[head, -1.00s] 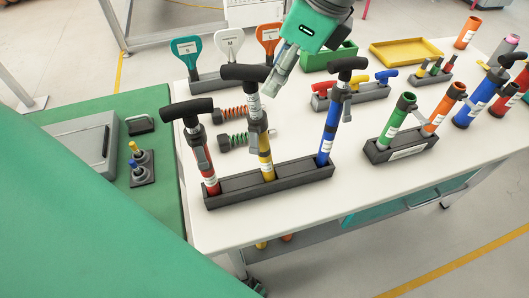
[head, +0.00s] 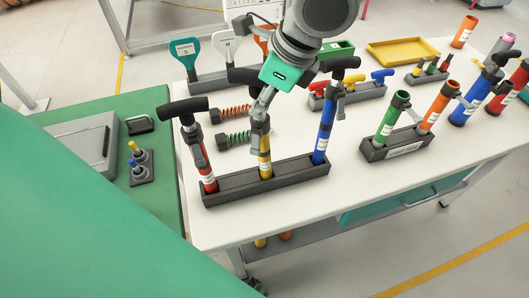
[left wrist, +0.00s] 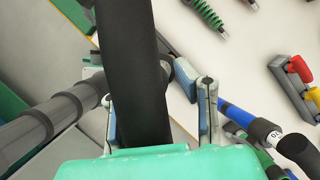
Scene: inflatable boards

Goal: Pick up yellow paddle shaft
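The yellow paddle shaft (head: 265,165) stands upright in the black rack (head: 235,187), between a red shaft (head: 205,172) and a blue shaft (head: 325,130). Its black T-handle (head: 240,76) is partly hidden behind my left gripper (head: 262,103), whose fingers are at the upper part of the shaft. In the left wrist view a wide black bar (left wrist: 145,60), seemingly that handle, crosses close in front of my left gripper (left wrist: 158,98). The fingers there are spread apart, with a gap beside the right finger. My right gripper is out of view.
Red and green springs (head: 237,138) lie behind the rack. A rack (head: 400,147) with green and orange shafts is at the right, near larger tubes (head: 475,95). The white table's front strip (head: 300,205) is clear.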

